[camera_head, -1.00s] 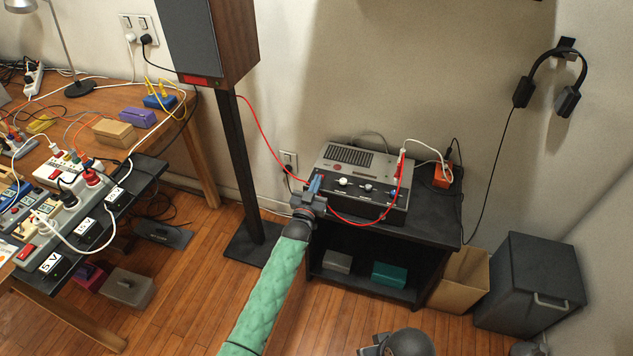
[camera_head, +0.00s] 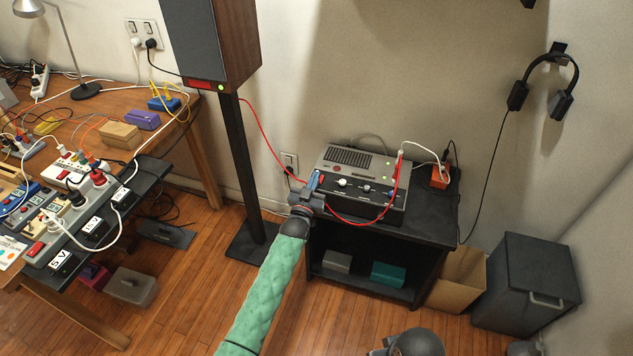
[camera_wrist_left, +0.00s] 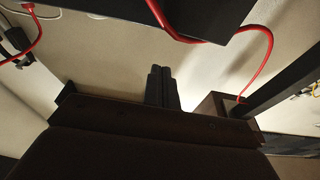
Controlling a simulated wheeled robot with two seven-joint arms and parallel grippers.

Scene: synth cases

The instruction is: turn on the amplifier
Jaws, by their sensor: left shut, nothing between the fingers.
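The amplifier (camera_head: 350,160) is a grey box with a dark front panel, round knobs and a vent grille on top. It stands on a black shelf unit (camera_head: 420,232). My left gripper (camera_head: 312,187) is shut and empty at the left end of the amplifier's front. A small blue part shows at its fingertips; I cannot tell whether they touch the panel, and they hide that corner. In the left wrist view the two dark fingers (camera_wrist_left: 161,86) lie together. A dark edge with a red cable shows above them. My right gripper is not in view.
A speaker (camera_head: 205,45) with a green light (camera_head: 221,87) stands left of the amplifier. Red cables (camera_head: 358,222) loop by the amplifier's front. A desk with power strips (camera_head: 75,215) is at left. A cardboard box (camera_head: 455,285) and a dark bin (camera_head: 525,285) stand at right.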

